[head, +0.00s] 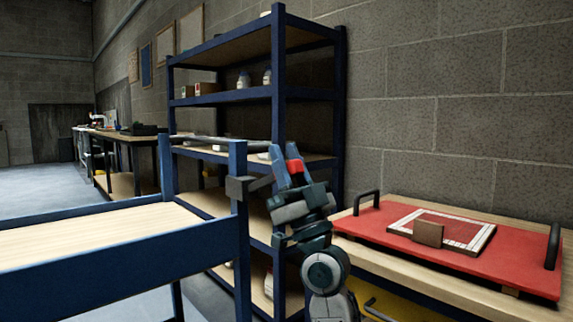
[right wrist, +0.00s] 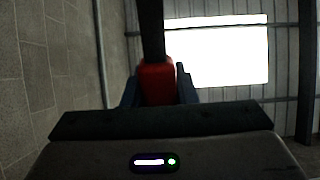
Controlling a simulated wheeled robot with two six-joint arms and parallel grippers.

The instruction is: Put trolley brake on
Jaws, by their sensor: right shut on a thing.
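The trolley (head: 130,250) is a blue frame with a pale wooden deck, at the left of the head view. A dark grey block (head: 238,188) sits on its near right corner post, with a short dark piece (head: 262,183) reaching towards my gripper. My right gripper (head: 287,160) is raised just right of that post. It is shut on the red grip (head: 294,165). The wrist view shows the red grip (right wrist: 157,85) between both blue fingers, with a dark bar (right wrist: 151,30) running up from it. Where the bar joins the block is partly hidden. My left gripper is out of view.
A blue shelf rack (head: 278,100) stands behind my right gripper. A bench at the right carries a red board (head: 390,232) with black handles, a framed panel (head: 405,218) and a brown block (head: 428,233). Open floor (head: 35,185) lies at the far left.

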